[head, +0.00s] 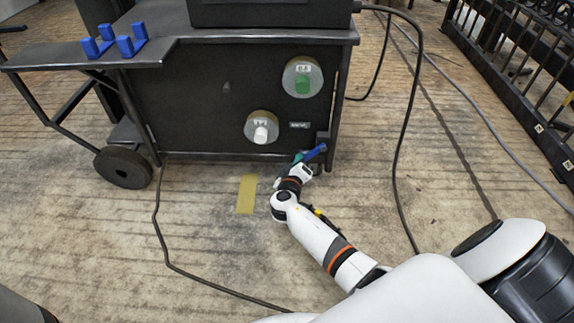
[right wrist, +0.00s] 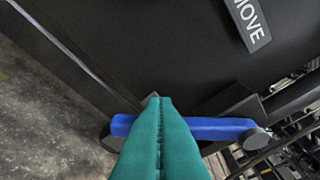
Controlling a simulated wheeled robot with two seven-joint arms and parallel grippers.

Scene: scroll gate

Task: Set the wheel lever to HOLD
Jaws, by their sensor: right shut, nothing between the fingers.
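The wheel lever (head: 316,152) is a blue bar low on the right front of the dark cart. It also shows in the right wrist view (right wrist: 220,128), lying nearly level, with a grey round end at the right. My right gripper (head: 300,158) is at the lever's left part. In the right wrist view its teal fingers (right wrist: 158,105) are shut with nothing between them and cover part of the bar. I cannot tell whether they touch it. A grey plate reading MOVE (right wrist: 250,22) is on the panel above. No HOLD marking is readable. My left gripper is not in view.
The cart panel (head: 200,105) carries a green knob (head: 309,84) and a white knob (head: 262,133) on round plates. Blue blocks (head: 125,46) stand on its side shelf. Black cables cross the floor, a yellow strip (head: 247,194) marks it, and a black railing (head: 520,70) is at right.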

